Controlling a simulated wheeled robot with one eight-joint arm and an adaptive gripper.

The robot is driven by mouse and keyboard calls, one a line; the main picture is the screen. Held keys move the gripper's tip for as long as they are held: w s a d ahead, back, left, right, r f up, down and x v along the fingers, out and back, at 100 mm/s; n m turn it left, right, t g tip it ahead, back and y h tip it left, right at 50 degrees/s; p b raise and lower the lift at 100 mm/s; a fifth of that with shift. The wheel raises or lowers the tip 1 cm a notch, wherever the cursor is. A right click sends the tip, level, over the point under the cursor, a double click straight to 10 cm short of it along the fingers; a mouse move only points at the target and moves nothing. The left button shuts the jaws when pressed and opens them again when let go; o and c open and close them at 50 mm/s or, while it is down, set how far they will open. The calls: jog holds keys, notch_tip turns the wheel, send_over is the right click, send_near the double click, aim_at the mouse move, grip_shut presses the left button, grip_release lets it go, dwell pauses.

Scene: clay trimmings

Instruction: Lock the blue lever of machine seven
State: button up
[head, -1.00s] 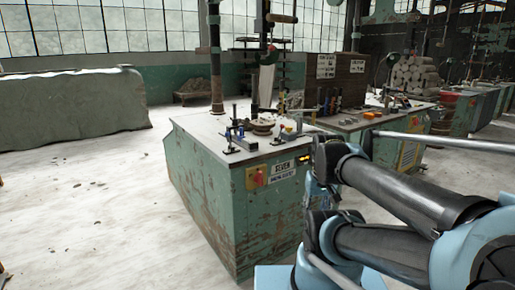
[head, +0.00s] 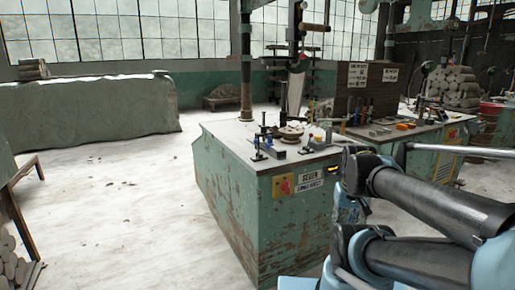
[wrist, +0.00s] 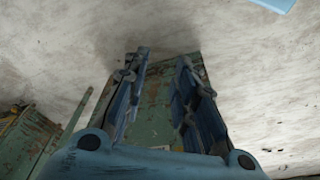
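Machine seven (head: 255,205) is a rusty green cabinet with a pale top, standing in the middle of the head view. Its front carries a "SEVEN" label (head: 311,181). A small blue clamp-like part (head: 270,150) sits on its top near the front edge; I cannot tell at this size whether it is the blue lever or whether it is locked. My gripper (wrist: 158,88) is open and empty in the wrist view, its two blue fingers apart over green, rusted metal. In the head view it is mostly hidden by my arm, at the machine's right side.
A yellow panel with a red switch (head: 284,186) is on the machine's front. Another bench (head: 395,133) with tools adjoins at the right. The pale floor (head: 120,220) at left is clear.

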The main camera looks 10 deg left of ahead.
jog(key=shift+s+r, duration=0.35)
grip_shut()
jog(key=w+a+r+n, duration=0.4)
jog(key=w+a+r, duration=0.2)
jog(key=w+r, duration=0.4)
jog(key=w+a+r+n, duration=0.3)
jog(key=w+a+r, duration=0.5)
jog(key=w, duration=0.5)
jog(key=w+a+r+n, duration=0.3)
jog(key=w+a, duration=0.5)
jog(key=a, duration=0.4)
jog(key=w+a+r+n+y, duration=0.1)
jog(key=w+a+n, duration=0.3)
jog(key=w+a, duration=0.5)
jog(key=a+r, duration=0.1)
jog(key=a, duration=0.3)
jog(key=shift+w+r+t, duration=0.25)
jog(key=shift+r+t, duration=0.05)
jog(key=shift+r, duration=0.1)
jog(key=x, duration=1)
jog(key=shift+s+d+r, duration=0.1)
jog(key=shift+s+d, duration=0.15)
jog(key=shift+d, duration=0.35)
jog(key=shift+s+d+r, duration=0.1)
jog(key=shift+s+d, duration=0.1)
jog(key=shift+d, duration=0.35)
jog(key=shift+s+d+r, duration=0.1)
jog(key=shift+s+d, duration=0.15)
jog(key=shift+d, duration=0.35)
